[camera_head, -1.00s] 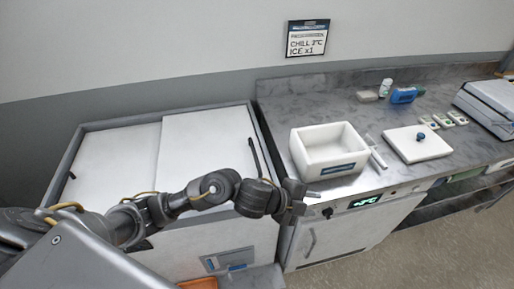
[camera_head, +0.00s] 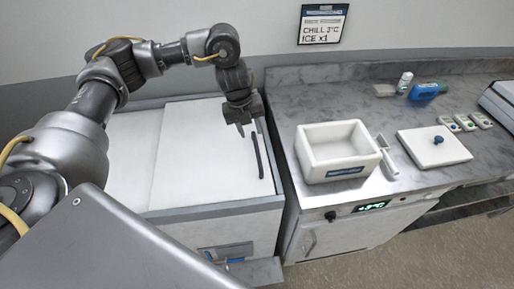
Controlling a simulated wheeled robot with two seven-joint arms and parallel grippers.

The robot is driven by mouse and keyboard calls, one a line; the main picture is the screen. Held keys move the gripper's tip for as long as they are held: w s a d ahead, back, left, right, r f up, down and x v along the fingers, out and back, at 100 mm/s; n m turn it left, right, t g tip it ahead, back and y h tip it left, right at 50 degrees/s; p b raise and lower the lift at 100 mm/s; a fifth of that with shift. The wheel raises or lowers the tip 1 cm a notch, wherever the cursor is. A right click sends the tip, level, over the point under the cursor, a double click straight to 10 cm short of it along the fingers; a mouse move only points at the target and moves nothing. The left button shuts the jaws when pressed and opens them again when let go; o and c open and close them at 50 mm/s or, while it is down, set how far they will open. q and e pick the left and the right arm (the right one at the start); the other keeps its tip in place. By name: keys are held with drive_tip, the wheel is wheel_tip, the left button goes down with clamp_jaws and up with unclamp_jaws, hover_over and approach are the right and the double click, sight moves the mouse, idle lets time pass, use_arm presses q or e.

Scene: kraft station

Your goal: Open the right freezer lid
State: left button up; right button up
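The chest freezer has two white sliding lids. The right lid (camera_head: 200,155) lies flat over the right part of the freezer, its left edge against the left lid (camera_head: 130,160). A dark bar handle (camera_head: 257,158) runs along the right lid's right edge. My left gripper (camera_head: 250,128) points down over the lid's far right part, just beyond the far end of the handle. Its two fingers look apart, with nothing visible between them. I cannot tell whether the fingertips touch the lid. My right gripper is out of view.
A counter (camera_head: 285,105) stands right of the freezer. It holds an open white box (camera_head: 310,165), a scoop (camera_head: 386,160), a white board (camera_head: 420,150) with a dark knob, and a blue item (camera_head: 424,92). A sign (camera_head: 323,24) hangs on the wall.

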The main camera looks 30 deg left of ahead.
sight(257, 152)
use_arm(q)
drive_tip(key=f, duration=0.3)
drive_tip(key=d+f+p, duration=0.1)
drive_tip(key=f, duration=0.3)
drive_tip(key=w+f+p, duration=0.1)
drive_tip(key=f, duration=0.2)
drive_tip(key=shift+w+d+f, duration=0.1)
drive_tip(key=shift+d+f, duration=0.05)
drive_tip(key=shift+d, duration=0.2)
clamp_jaws()
